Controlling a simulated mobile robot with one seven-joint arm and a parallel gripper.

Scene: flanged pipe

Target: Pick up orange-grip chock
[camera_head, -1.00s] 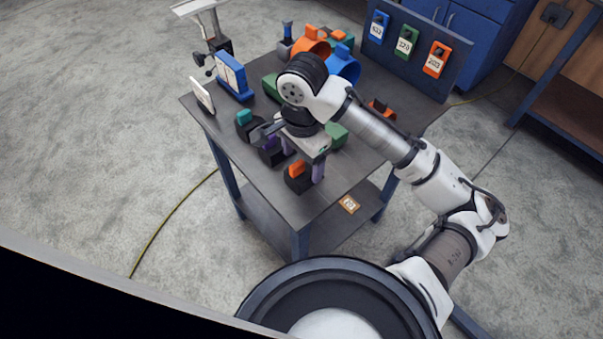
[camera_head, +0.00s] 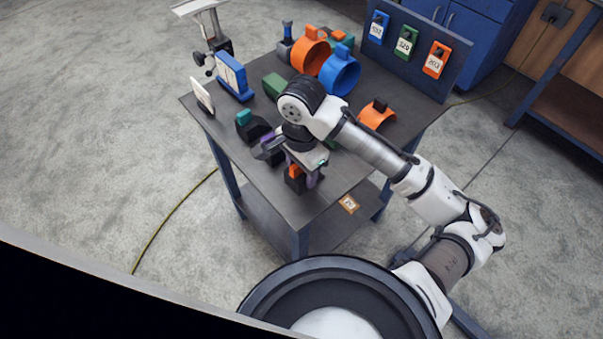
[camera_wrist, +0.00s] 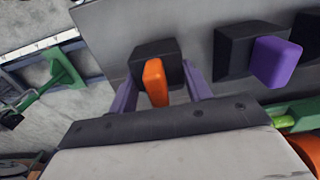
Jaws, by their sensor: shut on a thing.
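The orange-grip chock is a black block (camera_wrist: 150,56) with an upright orange grip (camera_wrist: 155,82). It stands near the front corner of the grey table (camera_head: 272,197); its orange grip also shows in the head view (camera_head: 295,172). My gripper (camera_wrist: 158,88) is over it, with a purple finger on each side of the chock in the wrist view. The gripper is shut on the chock, which appears to rest on the table. In the head view my fingers and wrist partly cover it.
A purple-grip chock (camera_wrist: 277,62) stands close by to the right in the wrist view. A teal-grip chock (camera_head: 245,121) sits behind it. Orange (camera_head: 309,52) and blue (camera_head: 340,72) rings and a blue block (camera_head: 233,76) stand farther back. The table's front edge is close.

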